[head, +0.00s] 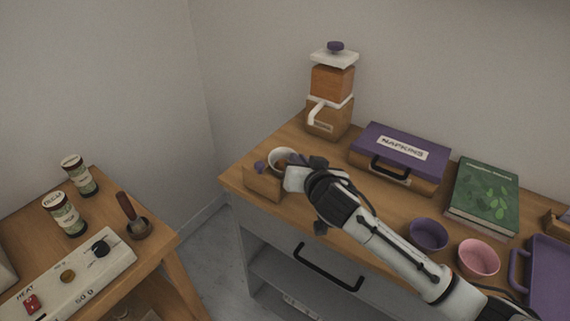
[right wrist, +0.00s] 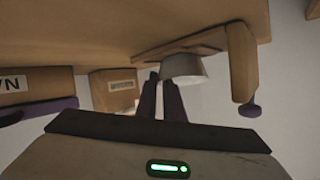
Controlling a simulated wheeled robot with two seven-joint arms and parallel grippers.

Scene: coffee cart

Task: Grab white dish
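The white dish (head: 279,155) is a small round cup-like dish by the wooden holder (head: 262,187) at the left end of the counter. In the right wrist view the dish (right wrist: 187,68) appears upside down, its mouth toward the camera. My right gripper (head: 290,166) is at the dish. Its two dark fingers (right wrist: 161,82) reach the dish's left edge in the right wrist view, with a narrow gap between them. One finger's tip is partly hidden by the dish. I cannot tell if they press on its rim. My left gripper is not in view.
A wooden grinder (head: 331,85) stands behind, and a purple-lidded napkin box (head: 385,165) to the right. A green book (head: 485,195), a purple bowl (head: 428,236) and a pink bowl (head: 478,259) are farther right. A lower table (head: 165,240) stands left across a floor gap.

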